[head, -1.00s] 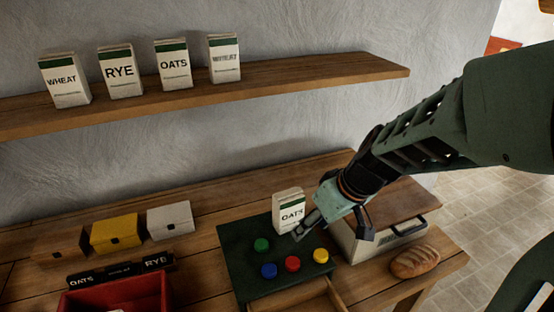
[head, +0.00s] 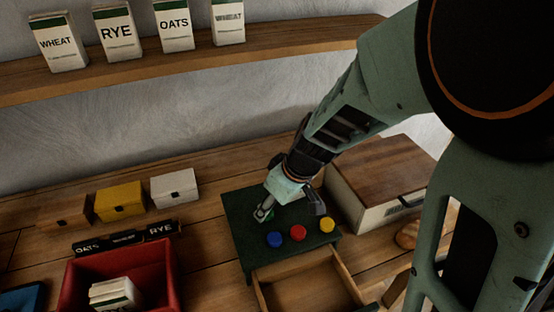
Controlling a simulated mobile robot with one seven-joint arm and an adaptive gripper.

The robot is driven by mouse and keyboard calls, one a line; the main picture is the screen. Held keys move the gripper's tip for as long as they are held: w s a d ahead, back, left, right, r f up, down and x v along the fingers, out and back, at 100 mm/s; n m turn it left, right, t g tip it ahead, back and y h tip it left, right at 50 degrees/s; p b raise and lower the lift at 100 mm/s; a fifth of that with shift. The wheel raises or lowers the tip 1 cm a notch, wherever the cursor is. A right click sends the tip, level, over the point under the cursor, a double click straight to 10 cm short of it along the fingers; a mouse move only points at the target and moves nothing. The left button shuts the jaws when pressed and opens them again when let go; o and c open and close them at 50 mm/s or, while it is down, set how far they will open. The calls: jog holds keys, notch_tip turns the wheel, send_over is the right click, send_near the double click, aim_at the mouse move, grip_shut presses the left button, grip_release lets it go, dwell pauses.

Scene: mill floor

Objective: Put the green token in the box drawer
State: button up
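The box (head: 237,225) has a dark green top, and its wooden drawer (head: 352,283) is pulled open at the front, with its visible interior empty. My gripper (head: 292,211) is low over the back of the box top, with its fingers spread apart. The green token is not clearly seen; my left finger covers the spot where it lay in the earlier view. A blue token (head: 274,239), a red token (head: 298,232) and a yellow token (head: 327,225) lie in a row in front of my gripper.
A wood-lidded bin (head: 352,205) stands right of the box, with bread (head: 406,236) beside it. A red crate (head: 165,262) holding cartons (head: 113,294) is at the front left. Small brown, yellow and white boxes line the back. A shelf (head: 280,45) with cartons hangs above.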

aim_at(270, 214)
jog(key=b+x, duration=0.1)
jog(key=x, duration=0.2)
jog(key=shift+w+f, duration=0.15)
jog(key=shift+f, duration=0.25)
jog(key=shift+d, duration=0.1)
jog(key=c, duration=0.9)
jog(key=shift+r, duration=0.15)
jog(key=shift+c, duration=0.2)
